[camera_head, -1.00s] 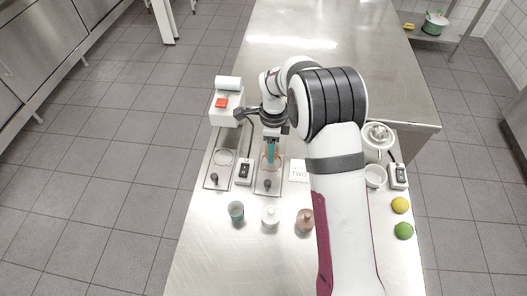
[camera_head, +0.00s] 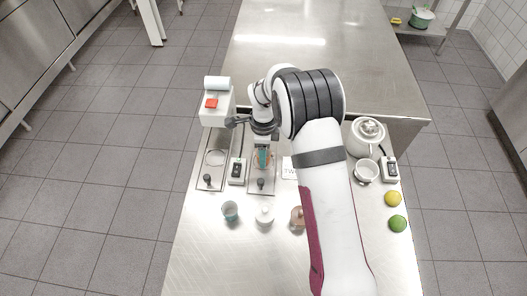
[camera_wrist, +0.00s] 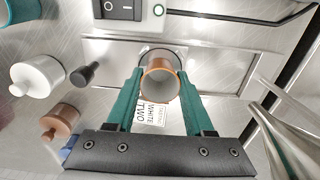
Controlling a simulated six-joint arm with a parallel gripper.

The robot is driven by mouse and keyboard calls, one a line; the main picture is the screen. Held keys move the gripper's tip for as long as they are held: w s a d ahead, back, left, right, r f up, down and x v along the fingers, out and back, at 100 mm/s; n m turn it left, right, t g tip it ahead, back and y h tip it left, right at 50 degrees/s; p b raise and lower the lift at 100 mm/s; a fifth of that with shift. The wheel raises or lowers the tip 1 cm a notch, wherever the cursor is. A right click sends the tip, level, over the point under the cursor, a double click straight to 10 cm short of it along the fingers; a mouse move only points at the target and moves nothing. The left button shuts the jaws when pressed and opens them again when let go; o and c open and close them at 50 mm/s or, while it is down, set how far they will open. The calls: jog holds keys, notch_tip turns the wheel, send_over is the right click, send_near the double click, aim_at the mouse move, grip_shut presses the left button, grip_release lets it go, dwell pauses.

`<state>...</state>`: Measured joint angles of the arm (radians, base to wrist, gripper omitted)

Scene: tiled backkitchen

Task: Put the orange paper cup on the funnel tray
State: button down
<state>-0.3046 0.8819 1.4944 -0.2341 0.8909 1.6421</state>
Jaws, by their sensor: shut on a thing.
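My gripper (camera_wrist: 160,85) is shut on the orange paper cup (camera_wrist: 160,88), with one teal finger on each side of it. The cup looks upright, with its open mouth facing the wrist camera. It is over a flat metal tray (camera_wrist: 105,50) with a ring partly hidden behind the cup and a black knob (camera_wrist: 86,75). Whether the cup touches this tray, I cannot tell. In the head view, my gripper (camera_head: 263,157) is above the right one of two such trays (camera_head: 262,188), and the cup is mostly hidden by the fingers.
The other tray (camera_head: 207,170) has a bare ring, with a switch box (camera_head: 236,171) between the two. A teal cup (camera_head: 230,211), white pot (camera_head: 265,215) and brownish pot (camera_head: 298,217) stand in front. A white teapot (camera_head: 366,135), mug (camera_head: 366,171), lemon (camera_head: 393,199) and lime (camera_head: 397,223) are right.

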grip_release()
dwell(0.4)
jog(key=shift+r, duration=0.15)
notch_tip(320, 180, up, 7)
dwell(0.5)
